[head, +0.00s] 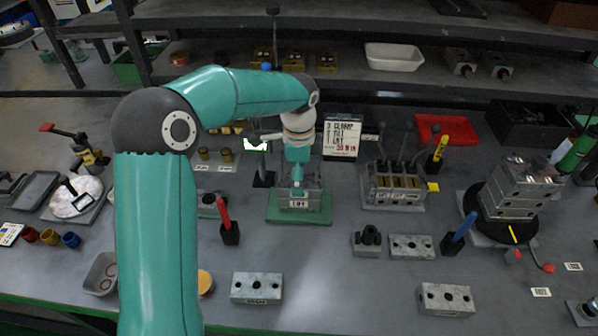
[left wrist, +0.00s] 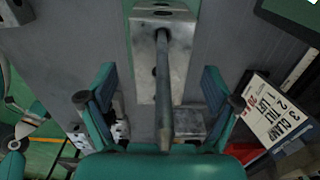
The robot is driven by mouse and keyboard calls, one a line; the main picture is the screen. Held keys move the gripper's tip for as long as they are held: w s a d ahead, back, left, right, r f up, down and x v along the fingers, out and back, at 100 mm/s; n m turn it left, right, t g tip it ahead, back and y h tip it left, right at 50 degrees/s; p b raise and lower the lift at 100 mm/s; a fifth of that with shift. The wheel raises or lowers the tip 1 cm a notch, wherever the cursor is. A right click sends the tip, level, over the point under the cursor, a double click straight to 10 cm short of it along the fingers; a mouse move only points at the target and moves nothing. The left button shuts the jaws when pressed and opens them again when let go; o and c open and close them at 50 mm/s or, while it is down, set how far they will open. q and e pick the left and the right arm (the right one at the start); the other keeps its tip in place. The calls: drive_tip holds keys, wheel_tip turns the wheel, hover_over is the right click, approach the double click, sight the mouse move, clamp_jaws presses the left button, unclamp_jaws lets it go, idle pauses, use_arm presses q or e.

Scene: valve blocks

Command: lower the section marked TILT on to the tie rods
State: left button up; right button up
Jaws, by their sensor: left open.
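My left gripper (head: 298,178) is over a grey metal block (head: 299,203) on a green base in the middle of the bench. In the left wrist view the left gripper (left wrist: 158,85) is open, its two fingers apart. A grey rod (left wrist: 164,90) rises between the fingers toward the camera, out of a pale metal block (left wrist: 144,55). I cannot tell whether the fingers touch anything. Loose metal sections lie front left (head: 257,288), front right (head: 446,298) and right of centre (head: 412,246). Their markings are too small to read, so I cannot tell which is TILT.
A lever valve bank (head: 393,190) stands right of the green base (head: 318,215). A sign (head: 342,138) listing CLAMP, TILT and LIFT stands behind. A block stack (head: 515,190) sits on a dark round stand at right. Red (head: 230,232) and blue (head: 458,232) handles stand in holders.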

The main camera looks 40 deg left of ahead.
use_arm(q)
wheel_tip(320, 180, up, 12)
idle(0.6)
